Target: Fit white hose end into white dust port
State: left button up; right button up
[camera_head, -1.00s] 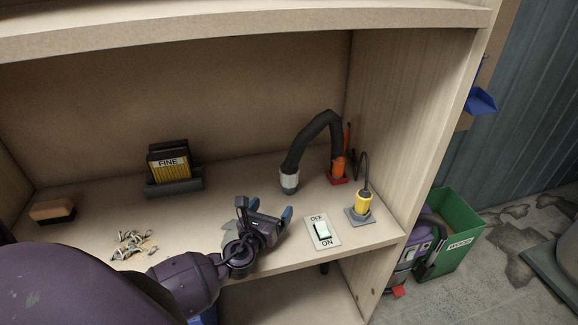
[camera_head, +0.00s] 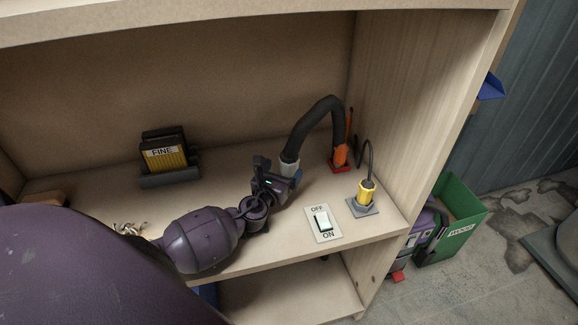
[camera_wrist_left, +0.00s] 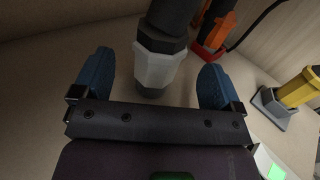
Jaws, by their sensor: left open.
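The white hose end (camera_head: 289,164) hangs at the end of a black curved hose (camera_head: 314,126) over the shelf. In the left wrist view the white hose end (camera_wrist_left: 158,68) lies between the two blue fingertips, with a gap on each side. My left gripper (camera_head: 278,175) is open around or just in front of it, not closed on it. The gripper also shows in the left wrist view (camera_wrist_left: 155,82). I cannot make out a white dust port in either view. My right gripper is not in view.
An orange tool in a red base (camera_head: 340,158) stands behind the hose. A yellow plug (camera_head: 366,192) on a grey plate and an ON/OFF switch (camera_head: 322,221) are to the right. A "FINE" sandpaper holder (camera_head: 168,158) stands left. Bare shelf lies between.

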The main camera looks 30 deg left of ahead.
pick_arm(q)
jog(key=shift+w+a+r, duration=0.15)
jog(key=shift+w+a, duration=0.05)
jog(key=shift+w, duration=0.95)
jog(key=shift+w+a+r, duration=0.1)
jog(key=shift+w+a, duration=0.1)
jog(key=shift+w, duration=0.95)
jog(key=c, duration=1.1)
